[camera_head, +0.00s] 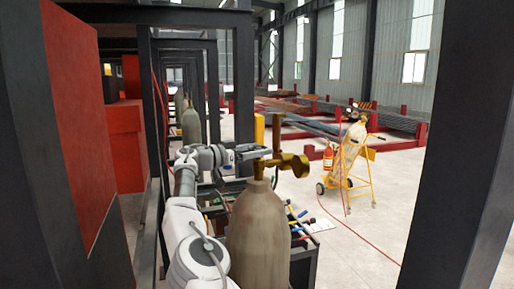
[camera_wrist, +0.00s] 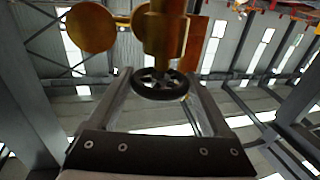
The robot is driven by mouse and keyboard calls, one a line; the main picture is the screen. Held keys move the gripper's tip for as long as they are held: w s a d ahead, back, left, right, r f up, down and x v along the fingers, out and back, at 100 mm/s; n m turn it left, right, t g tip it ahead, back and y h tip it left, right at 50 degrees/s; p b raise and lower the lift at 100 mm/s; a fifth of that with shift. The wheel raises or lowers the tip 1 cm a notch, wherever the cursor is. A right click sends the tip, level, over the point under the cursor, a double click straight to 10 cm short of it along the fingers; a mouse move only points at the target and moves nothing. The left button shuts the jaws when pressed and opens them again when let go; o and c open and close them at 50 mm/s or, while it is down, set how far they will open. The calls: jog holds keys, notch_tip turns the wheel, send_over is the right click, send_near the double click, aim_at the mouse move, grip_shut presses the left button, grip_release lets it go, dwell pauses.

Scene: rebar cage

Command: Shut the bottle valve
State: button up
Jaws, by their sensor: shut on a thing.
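The gas bottle (camera_head: 258,238) stands upright in the foreground of the head view, tan and worn. Its brass valve (camera_head: 287,163) sits on top. The brass body of the valve also shows at the top of the wrist view (camera_wrist: 160,30). A black spoked handwheel (camera_wrist: 160,90) is on the valve's near side. My gripper (camera_wrist: 160,74) has one finger on each side of the handwheel and is shut on its rim. In the head view my gripper (camera_head: 248,152) reaches the valve from the left; its fingertips are too small to make out there.
A dark steel post (camera_head: 466,150) stands at the right, and a dark frame with red panels (camera_head: 85,120) at the left. Tools lie on a low bench (camera_head: 312,222) behind the bottle. A yellow trolley (camera_head: 348,165) with bottles stands farther off on open floor.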

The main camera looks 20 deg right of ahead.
jog(key=o, duration=1.2)
jog(key=shift+d, duration=0.1)
jog(key=shift+c, duration=0.2)
jog(key=b+v, duration=0.1)
jog(key=v, duration=1.6)
jog(key=shift+a, duration=0.25)
jog(key=shift+d, duration=0.1)
